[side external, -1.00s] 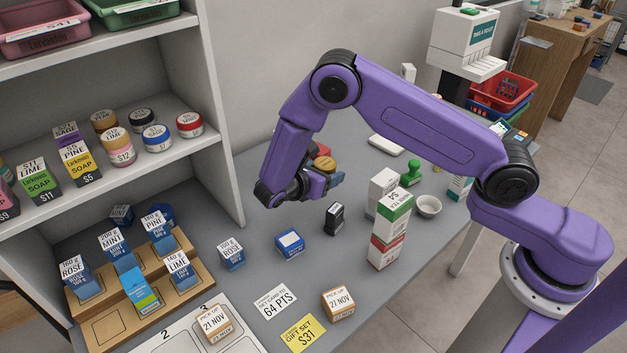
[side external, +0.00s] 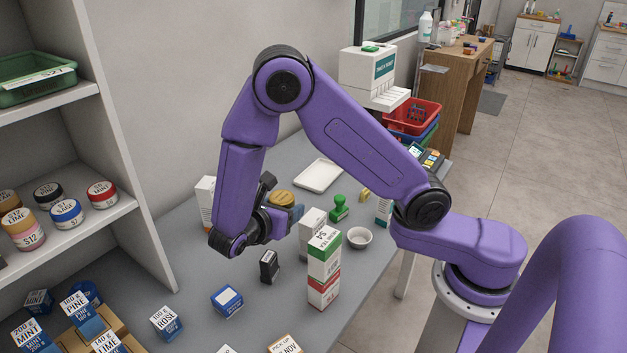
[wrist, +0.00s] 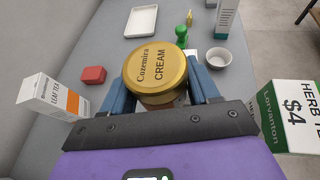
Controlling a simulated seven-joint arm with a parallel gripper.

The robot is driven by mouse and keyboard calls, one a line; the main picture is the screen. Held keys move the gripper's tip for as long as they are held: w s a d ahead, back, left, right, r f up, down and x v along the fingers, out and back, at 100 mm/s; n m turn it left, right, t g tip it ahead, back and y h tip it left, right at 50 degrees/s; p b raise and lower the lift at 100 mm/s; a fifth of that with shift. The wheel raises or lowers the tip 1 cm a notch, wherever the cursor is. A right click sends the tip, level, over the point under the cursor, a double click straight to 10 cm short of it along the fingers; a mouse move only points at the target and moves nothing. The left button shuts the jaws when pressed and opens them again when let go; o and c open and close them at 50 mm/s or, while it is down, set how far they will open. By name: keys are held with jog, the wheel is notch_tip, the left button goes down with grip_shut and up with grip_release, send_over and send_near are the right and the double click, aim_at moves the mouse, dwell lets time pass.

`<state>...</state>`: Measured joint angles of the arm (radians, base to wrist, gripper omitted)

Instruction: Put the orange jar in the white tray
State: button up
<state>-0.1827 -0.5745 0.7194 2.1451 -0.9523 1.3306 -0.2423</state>
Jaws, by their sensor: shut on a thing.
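The orange jar has a gold lid marked CREAM; its lid (wrist: 157,70) fills the middle of the wrist view and it also shows in the side view (side external: 281,197). My gripper (wrist: 163,92) is shut on the jar, with blue fingers on both sides; in the side view the gripper (side external: 288,212) is beside the tall boxes. Most of the jar's body is hidden below the lid and behind the fingers. The white tray (side external: 318,175) lies flat and empty on the grey counter, beyond the jar. It is at the upper left of the wrist view (wrist: 141,21).
A green stamp (side external: 339,207) and a white bowl (side external: 360,238) stand right of the jar. A white box (side external: 312,228) and a green-topped box stack (side external: 323,268) stand nearer. A red block (wrist: 93,75) and a tea box (wrist: 55,97) are on the left.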

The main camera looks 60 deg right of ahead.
notch_tip(320, 180, up, 2)
jog(key=shift+d+r, duration=0.1)
jog(key=shift+d, duration=0.05)
jog(key=w+d, duration=0.2)
jog(key=d, duration=1.2)
jog(key=w+d, duration=0.2)
jog(key=d, duration=1.2)
send_over(315, 180)
jog(key=shift+m+g, duration=0.3)
jog(key=shift+g, duration=0.1)
notch_tip(315, 180, down, 15)
jog(key=shift+s, duration=0.15)
jog(key=shift+f, duration=1.65)
jog(key=shift+f, duration=0.15)
